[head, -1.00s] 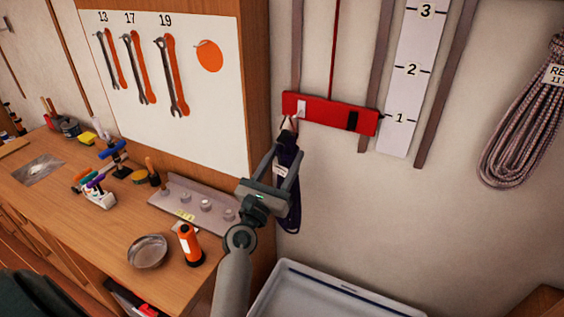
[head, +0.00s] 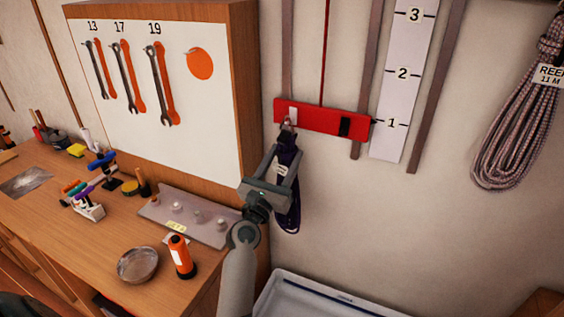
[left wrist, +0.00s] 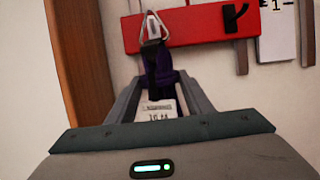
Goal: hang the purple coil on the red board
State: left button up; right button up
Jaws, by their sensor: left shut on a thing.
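The red board (head: 320,118) is fixed to the wall. It has a white hook (head: 292,115) at its left and a black hook (head: 344,126) at its right. The dark purple coil (head: 290,215) hangs upright below the board's left end, with a pale tag. My left gripper (head: 283,168) is shut on its upper part. In the left wrist view the coil (left wrist: 160,82) has a metal ring (left wrist: 153,30) at its top, overlapping the white hook (left wrist: 153,25) on the board (left wrist: 195,28). I cannot tell whether the ring is around the hook. My right gripper is out of view.
A wooden bench (head: 95,235) with a metal bowl (head: 137,265), an orange bottle (head: 181,257) and tools stands at left. A wrench panel (head: 205,115) rises behind it. A pale tray (head: 320,297) lies below. Another coil (head: 520,125) hangs at right.

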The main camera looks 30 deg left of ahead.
pick_arm(q)
jog(key=shift+w+f, duration=0.4)
jog(key=shift+w, duration=0.15)
dwell(0.5)
jog(key=o, duration=1.7)
jog(key=shift+f, duration=0.2)
jog(key=shift+s, duration=0.1)
